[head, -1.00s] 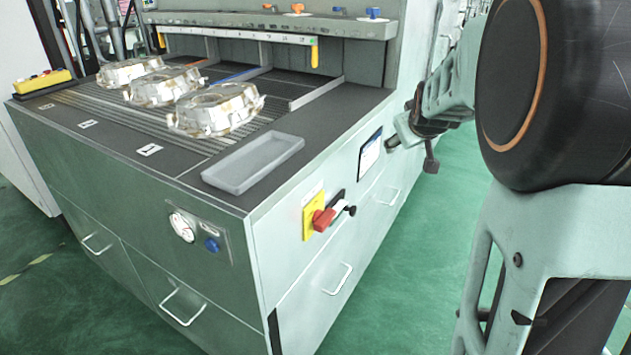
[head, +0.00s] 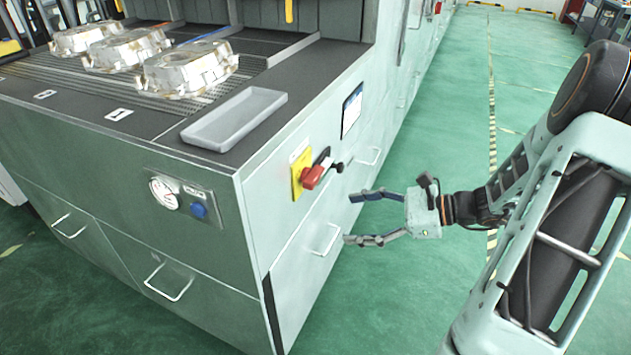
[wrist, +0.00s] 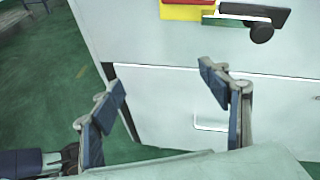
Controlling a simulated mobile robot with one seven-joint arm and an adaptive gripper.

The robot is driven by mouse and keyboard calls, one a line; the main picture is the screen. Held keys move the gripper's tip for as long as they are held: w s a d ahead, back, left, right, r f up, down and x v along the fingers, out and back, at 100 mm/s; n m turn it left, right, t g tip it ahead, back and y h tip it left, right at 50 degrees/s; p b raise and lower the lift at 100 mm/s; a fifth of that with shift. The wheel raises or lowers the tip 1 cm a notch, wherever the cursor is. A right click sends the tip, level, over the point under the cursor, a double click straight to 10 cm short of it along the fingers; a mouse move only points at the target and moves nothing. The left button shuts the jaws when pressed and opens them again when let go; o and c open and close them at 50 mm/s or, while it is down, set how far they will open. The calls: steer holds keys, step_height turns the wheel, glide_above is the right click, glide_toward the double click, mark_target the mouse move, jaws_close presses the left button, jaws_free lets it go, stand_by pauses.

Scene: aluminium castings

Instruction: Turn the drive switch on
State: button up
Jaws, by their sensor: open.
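The drive switch (head: 313,176) is a red rotary handle on a yellow plate (head: 300,168), on the right side face of the workbench cabinet. A dark bracket with a black knob (head: 339,167) is beside it. In the wrist view the yellow plate with its red part (wrist: 187,8) is cut off at the top edge, and the black knob (wrist: 261,33) is at top right. My gripper (head: 350,218) is open and empty, to the right of and below the switch, with its fingers toward the cabinet side. Both fingers (wrist: 164,88) show in the wrist view, apart from the switch.
A drawer handle (head: 327,240) sticks out below the switch. A grey tray (head: 234,118) and several castings (head: 188,70) are on the bench top. A gauge (head: 164,193) and blue knob (head: 198,210) are on the front. The green floor at right is clear.

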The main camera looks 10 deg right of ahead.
mark_target(319, 178)
step_height(319, 178, up, 6)
steer(key=w+d+m+t+y, duration=0.1)
steer(key=d+m+t+y, duration=0.1)
steer(key=m+t, duration=0.3)
steer(key=b+x, duration=0.1)
steer(key=x, duration=0.9)
steer(key=shift+w+a+b, duration=0.25)
steer(key=shift+a+b, duration=0.1)
steer(key=shift+b, duration=0.05)
steer(key=c, duration=1.2)
steer(key=shift+o, duration=0.2)
steer(key=shift+n, duration=0.3)
